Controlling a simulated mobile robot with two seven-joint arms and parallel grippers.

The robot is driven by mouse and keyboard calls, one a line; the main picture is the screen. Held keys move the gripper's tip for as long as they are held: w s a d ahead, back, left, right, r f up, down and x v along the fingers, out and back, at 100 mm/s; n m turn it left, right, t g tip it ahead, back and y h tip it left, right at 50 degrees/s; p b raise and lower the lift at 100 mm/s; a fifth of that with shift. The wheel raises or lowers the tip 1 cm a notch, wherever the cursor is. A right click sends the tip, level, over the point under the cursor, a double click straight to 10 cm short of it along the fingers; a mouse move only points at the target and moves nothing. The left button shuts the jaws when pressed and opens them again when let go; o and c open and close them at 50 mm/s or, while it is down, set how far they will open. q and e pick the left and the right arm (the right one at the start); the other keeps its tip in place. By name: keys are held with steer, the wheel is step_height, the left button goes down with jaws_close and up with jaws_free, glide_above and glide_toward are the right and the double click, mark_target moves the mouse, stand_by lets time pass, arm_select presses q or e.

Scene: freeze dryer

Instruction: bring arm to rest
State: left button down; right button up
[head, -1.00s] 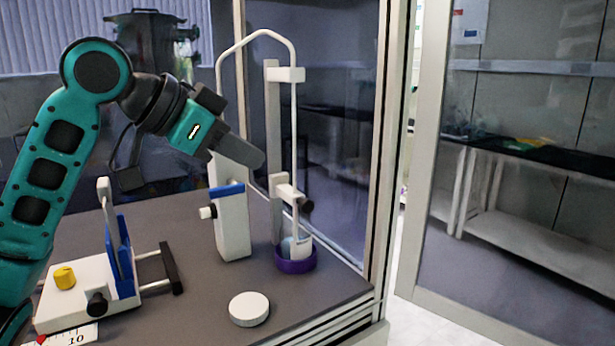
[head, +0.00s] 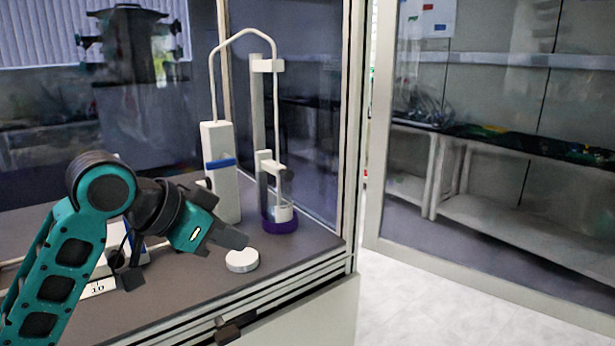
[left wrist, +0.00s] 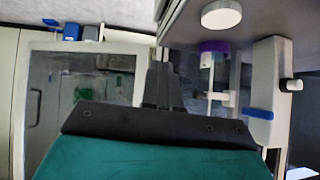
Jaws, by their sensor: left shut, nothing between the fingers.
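My left arm comes in from the left in the head view, teal and black. My left gripper (head: 232,237) is shut and empty. It is near the white round disc (head: 242,260), just above and beside it in the picture. In the left wrist view the gripper (left wrist: 163,68) shows its dark fingers together, with nothing between them. My right gripper is in neither view.
A white device with a blue band (head: 220,172) stands by a column with a purple base (head: 279,222). The disc also shows in the left wrist view (left wrist: 221,14). A white apparatus partly hides behind my arm. Glass panels and a frame post (head: 355,130) bound the bench.

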arm_select(q)
steer(key=s+f+n+y, duration=0.15)
steer(key=s+f, duration=0.35)
steer(key=f, duration=0.7)
steer(key=s+a+f+n+g+y, duration=0.25)
steer(key=s+a+f, duration=0.25)
steer(key=s+f, duration=0.45)
steer(key=s+a+f+n+g+y, duration=0.1)
steer(key=s+a+f+n+y, duration=0.25)
steer(key=s+f, duration=0.65)
steer(key=w+d+f+t+h, duration=0.2)
steer(key=w+f+t, duration=0.2)
steer(key=t, duration=0.3)
steer(key=shift+w+f, duration=0.35)
steer(key=shift+f, duration=0.5)
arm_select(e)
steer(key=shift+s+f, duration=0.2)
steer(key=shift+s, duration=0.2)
arm_select(q)
steer(key=shift+h, duration=0.25)
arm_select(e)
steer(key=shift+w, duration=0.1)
arm_select(q)
steer(key=c, duration=1.9)
jaws_free()
